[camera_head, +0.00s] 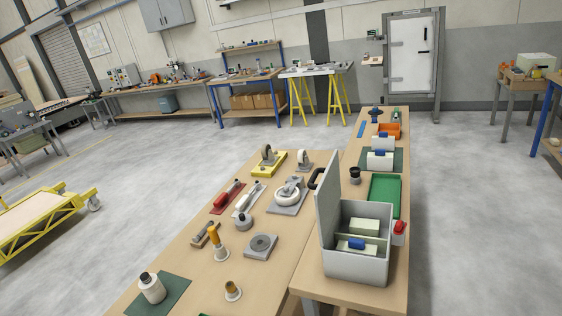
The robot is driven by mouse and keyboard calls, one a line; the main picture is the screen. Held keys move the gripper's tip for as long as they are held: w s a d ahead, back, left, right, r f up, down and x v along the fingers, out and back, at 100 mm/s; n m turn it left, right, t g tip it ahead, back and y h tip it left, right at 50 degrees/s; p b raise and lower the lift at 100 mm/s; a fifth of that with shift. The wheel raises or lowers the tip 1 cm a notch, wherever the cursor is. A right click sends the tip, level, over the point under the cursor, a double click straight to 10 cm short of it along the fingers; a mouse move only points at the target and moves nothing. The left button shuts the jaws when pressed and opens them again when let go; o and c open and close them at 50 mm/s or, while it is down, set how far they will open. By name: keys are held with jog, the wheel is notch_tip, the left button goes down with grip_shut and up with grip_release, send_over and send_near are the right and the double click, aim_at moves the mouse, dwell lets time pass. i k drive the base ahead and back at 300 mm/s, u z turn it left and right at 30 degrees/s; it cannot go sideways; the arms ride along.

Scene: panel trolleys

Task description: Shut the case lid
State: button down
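A light grey case (355,264) stands at the near right part of a long wooden table. Its lid (327,205) is open and stands about upright along the case's left side. Inside the case are pale blocks (364,227) and a small blue item (356,245). A red-topped object (399,232) stands close against the case's right side. My gripper does not show in this view, so its position relative to the lid cannot be seen.
The wooden table (200,262) carries several tools, a grey disc block (261,246) and a white bottle (152,287) left of the case. A green tray (385,193) lies behind it. Open floor (470,230) is on the right. A yellow trolley (40,220) stands left.

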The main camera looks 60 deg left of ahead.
aim_at(328, 195)
jog(key=u, duration=0.4)
jog(key=i, duration=1.45)
jog(key=u, duration=0.35)
